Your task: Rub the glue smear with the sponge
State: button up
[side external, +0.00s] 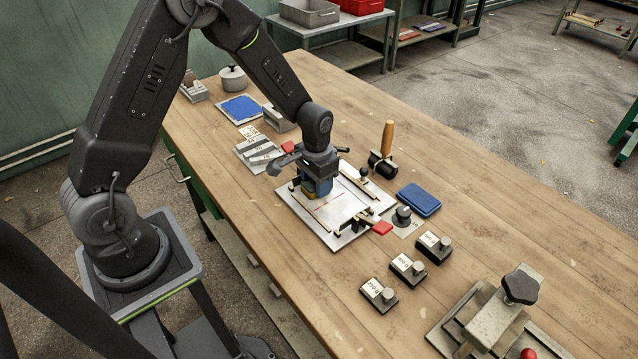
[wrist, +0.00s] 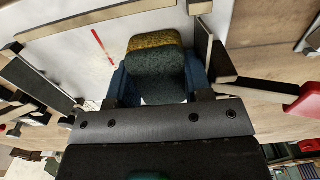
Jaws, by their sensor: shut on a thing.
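My gripper (side external: 319,184) is over the left part of a pale plate (side external: 318,226) on the bench. It is shut on a sponge (wrist: 154,74), dark green with a yellow layer, held between blue fingers. The sponge is low at the plate in the side view; I cannot tell whether it touches. A thin red mark (wrist: 103,46) lies on the white surface left of the sponge in the wrist view. I cannot make out the glue smear clearly; the sponge and gripper hide part of the surface.
Thin rails and red-handled clamps (side external: 382,228) edge the plate. A wooden-handled roller (side external: 387,143), a blue pad (side external: 419,200), a black knob (side external: 402,214) and several labelled blocks (side external: 408,266) stand to the right. A fixture (side external: 500,315) is at the near right. Bare wood lies between.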

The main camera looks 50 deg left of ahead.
jog(key=shift+a, duration=0.1)
jog(key=shift+r, duration=3.05)
jog(key=shift+r, duration=1.5)
jog(key=shift+f, duration=0.1)
jog(key=shift+s+f, duration=0.15)
jog(key=shift+f, duration=3.3)
jog(key=shift+f, duration=0.55)
